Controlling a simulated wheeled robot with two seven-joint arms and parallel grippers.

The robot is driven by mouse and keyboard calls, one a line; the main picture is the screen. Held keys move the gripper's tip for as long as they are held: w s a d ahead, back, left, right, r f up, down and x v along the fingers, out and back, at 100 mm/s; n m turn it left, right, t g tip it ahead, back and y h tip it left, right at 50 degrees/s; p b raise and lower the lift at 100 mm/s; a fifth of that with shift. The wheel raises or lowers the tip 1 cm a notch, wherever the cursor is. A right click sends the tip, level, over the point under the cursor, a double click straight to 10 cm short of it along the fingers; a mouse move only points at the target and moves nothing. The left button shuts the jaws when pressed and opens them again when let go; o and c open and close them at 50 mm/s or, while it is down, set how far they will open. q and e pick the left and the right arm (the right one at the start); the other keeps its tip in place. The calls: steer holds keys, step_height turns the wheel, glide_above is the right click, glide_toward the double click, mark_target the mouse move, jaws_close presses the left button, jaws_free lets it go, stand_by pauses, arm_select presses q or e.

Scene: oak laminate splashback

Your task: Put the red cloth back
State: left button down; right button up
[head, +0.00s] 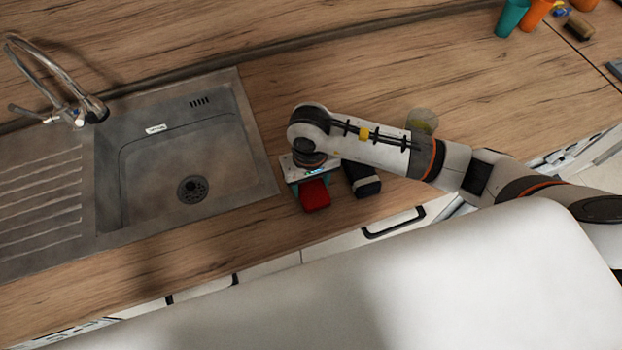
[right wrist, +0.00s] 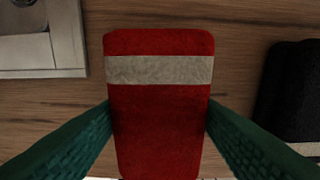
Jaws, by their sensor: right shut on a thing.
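The red cloth (head: 315,195) is a folded block at the front of the wooden counter, just right of the sink. In the right wrist view the red cloth (right wrist: 160,125) shows a pale grey band across it. My right gripper (head: 308,180) points down over the cloth and is shut on it. Its green fingers (right wrist: 160,120) press on the cloth's two sides in the wrist view. I cannot tell whether the cloth touches the counter. My left gripper is not in view.
A black cloth (head: 361,179) with a pale band lies just right of the red one, also in the wrist view (right wrist: 290,95). The steel sink (head: 256,160) and tap (head: 75,112) are left. Teal (head: 511,17) and orange cups (head: 536,13) stand far right.

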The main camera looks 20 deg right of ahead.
steer(key=shift+f, duration=0.55)
steer(key=o, duration=1)
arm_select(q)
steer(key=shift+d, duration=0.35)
